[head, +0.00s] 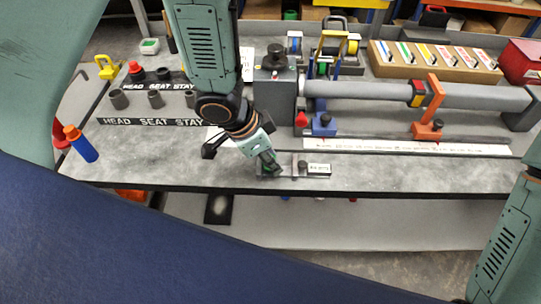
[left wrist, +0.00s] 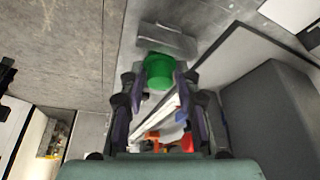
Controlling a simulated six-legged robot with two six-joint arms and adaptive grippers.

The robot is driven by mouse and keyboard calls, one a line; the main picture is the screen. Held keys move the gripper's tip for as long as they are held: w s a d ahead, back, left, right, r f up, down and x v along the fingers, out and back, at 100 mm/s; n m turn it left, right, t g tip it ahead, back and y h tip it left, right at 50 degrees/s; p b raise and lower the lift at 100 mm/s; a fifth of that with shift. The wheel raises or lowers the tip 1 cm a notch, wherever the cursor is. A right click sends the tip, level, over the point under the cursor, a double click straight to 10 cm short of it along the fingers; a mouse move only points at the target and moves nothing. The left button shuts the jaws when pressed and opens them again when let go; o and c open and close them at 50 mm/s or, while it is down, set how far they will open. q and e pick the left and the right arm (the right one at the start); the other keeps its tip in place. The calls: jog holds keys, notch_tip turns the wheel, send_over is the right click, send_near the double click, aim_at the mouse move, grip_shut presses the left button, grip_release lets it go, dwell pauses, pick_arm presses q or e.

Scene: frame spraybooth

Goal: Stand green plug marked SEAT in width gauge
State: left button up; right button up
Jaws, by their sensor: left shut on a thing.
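The green plug (left wrist: 159,72) is between the two fingers of my left gripper (left wrist: 160,88) in the left wrist view. The fingers are shut on it; its SEAT mark cannot be read. In the head view my left gripper (head: 269,163) points down at the front of the bench and mostly hides the plug. The width gauge (head: 312,169), a small flat metal piece with a dark knob and a label, lies just right of the fingertips. Whether the plug touches the gauge is hidden. My right arm shows at the right edge, with its gripper out of view.
Two racks marked HEAD SEAT STAY (head: 150,122) stand at the left, with grey and red plugs. A blue bottle with an orange cap (head: 81,143) stands near the left edge. A long grey cylinder (head: 375,93) lies behind the gauge. The bench front edge is close.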

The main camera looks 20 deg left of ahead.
pick_arm(q)
jog(key=shift+f, duration=0.25)
dwell(0.4)
jog(key=o, duration=1)
jog(key=shift+r, duration=0.1)
jog(key=shift+v, duration=5.95)
jog(key=shift+s, duration=0.1)
